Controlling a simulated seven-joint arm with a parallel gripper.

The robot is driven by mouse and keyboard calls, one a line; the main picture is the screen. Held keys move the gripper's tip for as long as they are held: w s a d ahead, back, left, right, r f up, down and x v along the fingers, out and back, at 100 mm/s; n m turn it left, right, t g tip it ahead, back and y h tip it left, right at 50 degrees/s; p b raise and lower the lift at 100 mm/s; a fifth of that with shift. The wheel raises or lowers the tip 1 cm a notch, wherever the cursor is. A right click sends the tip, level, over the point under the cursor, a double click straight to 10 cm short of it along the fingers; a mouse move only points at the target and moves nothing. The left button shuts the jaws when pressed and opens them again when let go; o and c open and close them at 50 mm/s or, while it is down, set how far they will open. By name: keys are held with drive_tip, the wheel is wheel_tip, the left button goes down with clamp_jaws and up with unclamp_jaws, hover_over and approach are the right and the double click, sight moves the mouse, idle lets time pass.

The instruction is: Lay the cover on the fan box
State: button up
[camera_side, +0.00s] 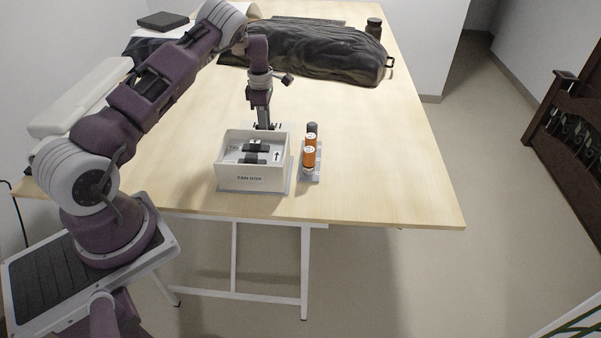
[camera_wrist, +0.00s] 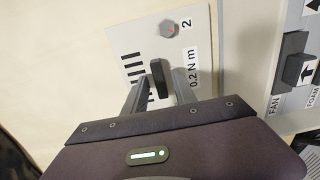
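The white fan box (camera_side: 240,178) stands open-topped near the table's front edge, with dark parts inside. Its edge, with "FAN" and "FOAM" labels, shows at the right of the wrist view (camera_wrist: 298,100). A pale plate with black stripes, which looks like the cover (camera_wrist: 130,45), lies beside the box under my gripper. It bears a black upright grip (camera_wrist: 160,78), a hex bolt head and a "0.2 N m" label. My gripper (camera_side: 264,124) is low behind the box in the side view. Its fingers (camera_wrist: 160,85) stand either side of the grip; whether they touch it is unclear.
A dark covered bulk (camera_side: 305,52) and a dark jar (camera_side: 374,28) are at the back. The table's right side is clear.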

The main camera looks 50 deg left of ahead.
clamp_jaws()
drive_tip(key=shift+r, duration=0.15)
drive_tip(key=shift+r, duration=1)
wheel_tip(320, 180, up, 19)
drive_tip(key=s+d, duration=1.1)
drive_tip(key=shift+d+f, duration=0.15)
drive_tip(key=shift+f, duration=2.3)
drive_tip(key=shift+d+f, duration=0.15)
drive_tip(key=shift+f, duration=2.25)
